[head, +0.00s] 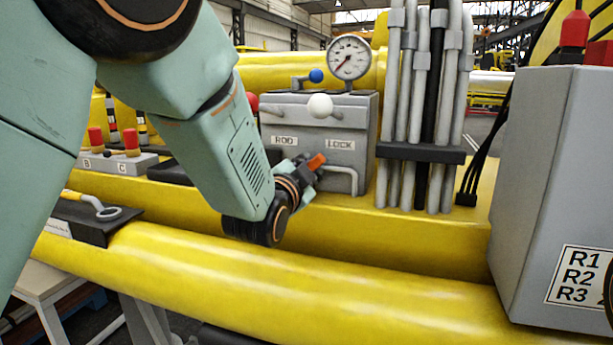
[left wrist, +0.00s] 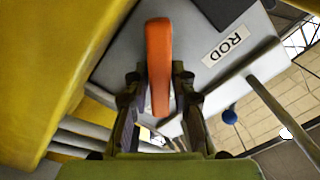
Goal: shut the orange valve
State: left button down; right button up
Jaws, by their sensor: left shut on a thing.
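The orange valve handle (head: 317,161) is at the lower front of a grey block (head: 365,125) labelled ROD and LOCK. My left gripper (head: 306,168) is at the handle, with my arm coming in from the left. In the left wrist view the orange handle (left wrist: 158,65) stands between the two fingers of the left gripper (left wrist: 156,100), which are shut on it. The handle's pivot is hidden in both views. My right gripper is in neither view.
A pressure gauge (head: 349,57) and levers with a white knob (head: 320,106) and a blue knob (head: 316,75) are on the block. Grey hoses (head: 420,80) rise to the right. A grey box (head: 550,190) marked R1, R2, R3 stands at right. A yellow boom tube (head: 300,295) runs in front.

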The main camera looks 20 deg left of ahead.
pick_arm(q)
jog(key=m+b, duration=0.2)
jog(key=m, duration=0.2)
jog(key=shift+d+f+m, duration=0.1)
jog(key=shift+f+m, duration=0.05)
jog(key=shift+m, duration=0.15)
jog(key=shift+f+m+b, duration=0.15)
jog(key=shift+m+b, duration=0.5)
jog(key=shift+m, duration=1.15)
jog(key=c, duration=1.2)
grip_release()
jog(key=shift+d, duration=0.1)
jog(key=shift+s, duration=0.55)
jog(key=s, duration=1.1)
jog(key=shift+a, duration=0.2)
